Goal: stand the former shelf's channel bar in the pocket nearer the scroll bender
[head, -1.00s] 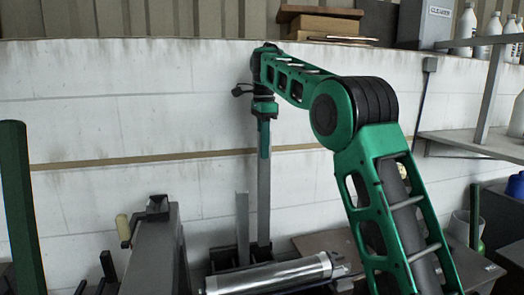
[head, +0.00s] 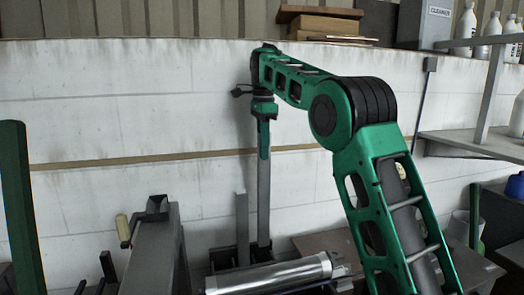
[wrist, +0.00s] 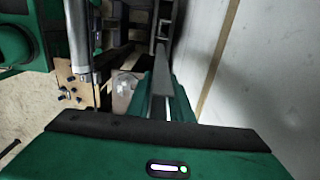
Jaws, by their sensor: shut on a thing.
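My gripper (head: 264,135) points down in front of the white wall in the head view, shut on the upper part of a long grey channel bar (head: 263,200). The bar hangs upright. Its lower end meets a dark pocketed rack (head: 222,260) near the floor; I cannot tell whether it is inside a pocket or just above or behind it. A shorter grey bar (head: 241,225) stands upright just left of it. In the wrist view the held bar (wrist: 180,98) runs away from my green fingers. A grey machine with a cream handle (head: 155,250), perhaps the scroll bender, stands to the left.
A shiny cylinder (head: 270,275) lies in front of the rack and hides part of it. A brown tabletop (head: 325,243) is to the right. A wall shelf (head: 470,145) is at the far right, and a green post (head: 20,210) at the far left. The wall is close behind the bar.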

